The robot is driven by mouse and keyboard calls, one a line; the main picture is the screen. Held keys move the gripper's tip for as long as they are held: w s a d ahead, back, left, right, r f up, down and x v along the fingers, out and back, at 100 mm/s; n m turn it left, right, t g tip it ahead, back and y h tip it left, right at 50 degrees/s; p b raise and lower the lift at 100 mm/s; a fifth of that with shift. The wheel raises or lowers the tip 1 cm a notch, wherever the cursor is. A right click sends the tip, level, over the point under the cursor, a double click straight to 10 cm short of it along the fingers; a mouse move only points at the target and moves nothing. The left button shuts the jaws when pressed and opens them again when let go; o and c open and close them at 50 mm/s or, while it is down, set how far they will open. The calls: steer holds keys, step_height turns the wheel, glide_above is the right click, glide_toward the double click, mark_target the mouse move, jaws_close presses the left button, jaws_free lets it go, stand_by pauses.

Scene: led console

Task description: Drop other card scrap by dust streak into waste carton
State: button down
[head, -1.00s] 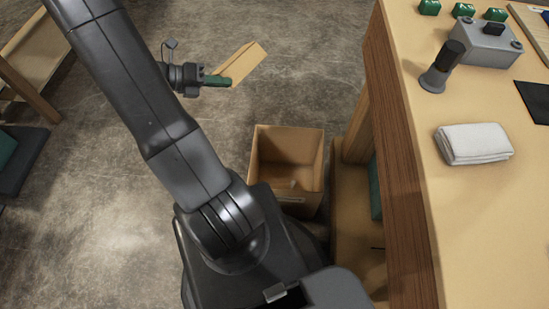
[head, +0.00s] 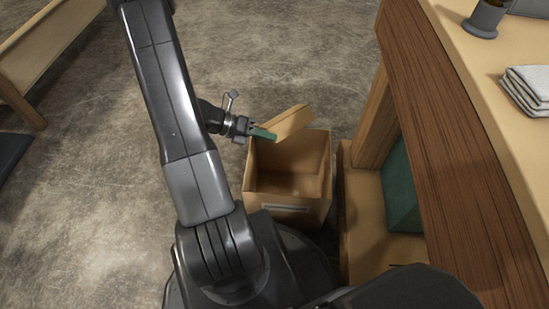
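My gripper (head: 264,134) is shut on a tan card scrap (head: 291,122). It holds the scrap tilted at the far left rim of the waste carton, and in the picture the scrap overlaps the carton's opening. The waste carton (head: 287,208) is an open brown box on the floor beside the bench, with a pale label on its near side. A small pale bit lies on the carton's floor. I cannot tell whether the scrap touches the rim. No dust streak can be made out clearly on the mottled floor.
The wooden workbench (head: 440,110) stands close on the right, with a folded white cloth (head: 529,88) and a dark holder (head: 484,18) on top. A green box (head: 402,190) sits below it. A wooden rack (head: 40,60) stands at upper left. The floor between is clear.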

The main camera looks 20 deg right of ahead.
step_height(320, 180, down, 12)
steer(key=s+d+b, duration=0.1)
steer(key=s+b, duration=0.1)
steer(key=b, duration=0.6)
steer(key=shift+d+r+m+g, duration=0.25)
steer(key=shift+d+m+g, duration=0.05)
steer(key=shift+d+g, duration=0.1)
steer(key=c, duration=1.5)
jaws_free()
steer(key=shift+c, duration=0.2)
steer(key=p+v, duration=0.5)
steer(key=v, duration=0.9)
steer(key=shift+r+p, duration=0.2)
steer(key=shift+p, duration=0.15)
steer(key=shift+d, duration=0.2)
